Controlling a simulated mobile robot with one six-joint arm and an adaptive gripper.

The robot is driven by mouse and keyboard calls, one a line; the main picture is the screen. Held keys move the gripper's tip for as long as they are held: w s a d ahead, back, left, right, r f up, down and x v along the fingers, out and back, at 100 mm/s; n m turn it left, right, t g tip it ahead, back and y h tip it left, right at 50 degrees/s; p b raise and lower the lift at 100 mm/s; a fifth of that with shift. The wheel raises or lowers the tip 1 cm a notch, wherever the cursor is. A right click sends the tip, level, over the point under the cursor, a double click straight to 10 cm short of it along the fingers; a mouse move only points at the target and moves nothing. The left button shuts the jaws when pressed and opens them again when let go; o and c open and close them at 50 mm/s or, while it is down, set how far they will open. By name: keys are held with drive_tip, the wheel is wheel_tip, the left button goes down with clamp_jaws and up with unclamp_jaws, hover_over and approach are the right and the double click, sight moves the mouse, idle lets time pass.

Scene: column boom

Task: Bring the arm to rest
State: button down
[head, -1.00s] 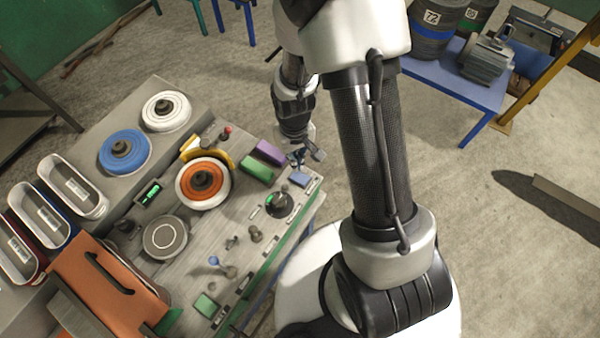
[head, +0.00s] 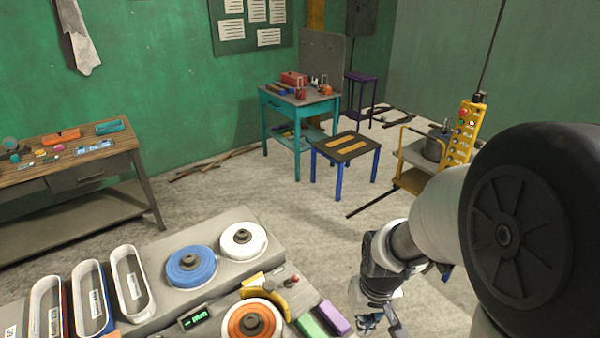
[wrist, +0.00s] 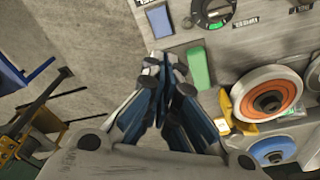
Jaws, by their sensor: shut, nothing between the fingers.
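My gripper (head: 368,322) hangs at the lower right of the head view, to the right of the bench's near end and partly cut off by the frame. In the wrist view my gripper (wrist: 164,62) has its dark fingers together with nothing between them. Its tips appear over the bench edge, just left of a green block (wrist: 199,68). Whether they touch anything cannot be told. My arm's links fill the right side of the head view.
The bench holds a blue reel (head: 191,268), a white reel (head: 242,240), an orange reel (head: 251,324) and a purple block (head: 333,318).

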drive_tip(key=s+r+t+b, duration=0.1)
drive_tip(key=s+r+b, duration=0.2)
drive_tip(key=s+b, duration=0.2)
drive_tip(key=s+r+t+b, duration=0.2)
drive_tip(key=s+b, duration=0.4)
drive_tip(key=s, duration=0.3)
drive_tip(key=shift+s+r+m, duration=0.4)
drive_tip(key=shift+r, duration=0.2)
